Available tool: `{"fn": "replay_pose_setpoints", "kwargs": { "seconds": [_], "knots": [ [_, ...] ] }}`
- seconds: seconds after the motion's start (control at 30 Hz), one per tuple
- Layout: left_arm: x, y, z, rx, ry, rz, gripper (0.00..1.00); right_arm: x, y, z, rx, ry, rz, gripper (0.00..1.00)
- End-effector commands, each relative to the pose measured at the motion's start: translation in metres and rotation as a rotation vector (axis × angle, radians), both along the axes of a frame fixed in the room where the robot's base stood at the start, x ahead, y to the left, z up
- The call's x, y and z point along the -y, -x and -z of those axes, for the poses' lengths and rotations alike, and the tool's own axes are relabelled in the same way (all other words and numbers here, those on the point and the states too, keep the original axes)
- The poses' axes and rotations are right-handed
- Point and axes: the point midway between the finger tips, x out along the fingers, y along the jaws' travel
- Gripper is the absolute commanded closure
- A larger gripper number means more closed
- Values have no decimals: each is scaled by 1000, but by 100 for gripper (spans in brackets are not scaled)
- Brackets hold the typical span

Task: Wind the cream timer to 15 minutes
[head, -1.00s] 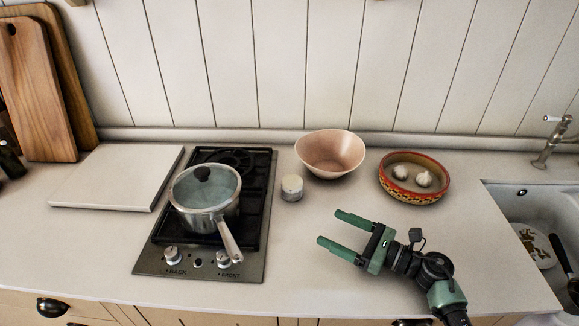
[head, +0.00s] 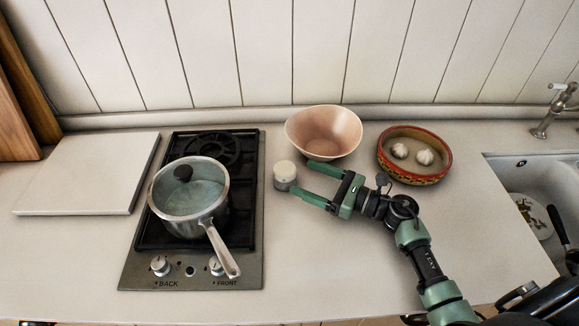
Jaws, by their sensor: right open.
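The cream timer (head: 285,174) is a small round piece with a pale top and a greyer lower part. It stands on the counter just right of the hob, in front of the pink bowl. My right gripper (head: 299,178) is open and points left at the timer. One green finger is on the far side and the other on the near side. The fingertips are close to the timer's right edge; I cannot tell whether they touch it. Any scale marks on the timer are too small to read. My left gripper is not in view.
A pink bowl (head: 324,133) stands behind my right gripper, close to its far finger. A red patterned dish (head: 415,172) with garlic is to the right. A lidded saucepan (head: 190,190) sits on the hob (head: 147,238), left of the timer. The front counter is clear.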

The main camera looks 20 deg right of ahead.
Motion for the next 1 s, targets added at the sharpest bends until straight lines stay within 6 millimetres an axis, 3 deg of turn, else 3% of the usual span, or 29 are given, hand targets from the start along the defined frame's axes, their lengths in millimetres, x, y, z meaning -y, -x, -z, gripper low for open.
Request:
{"fn": "replay_pose_setpoints", "kwargs": {
  "seconds": [0.3,0.67,0.77,0.9,1.0],
  "knots": [
    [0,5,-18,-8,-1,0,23,-32,-34,-2,1,-2,0,23],
    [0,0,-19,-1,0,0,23,-38,-39,0,1,1,-1,23],
    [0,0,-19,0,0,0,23,-38,-39,0,1,1,-1,45],
    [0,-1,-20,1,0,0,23,-37,-39,0,1,1,-1,84],
    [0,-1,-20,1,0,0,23,-38,-38,0,1,1,3,85]
  ]
}}
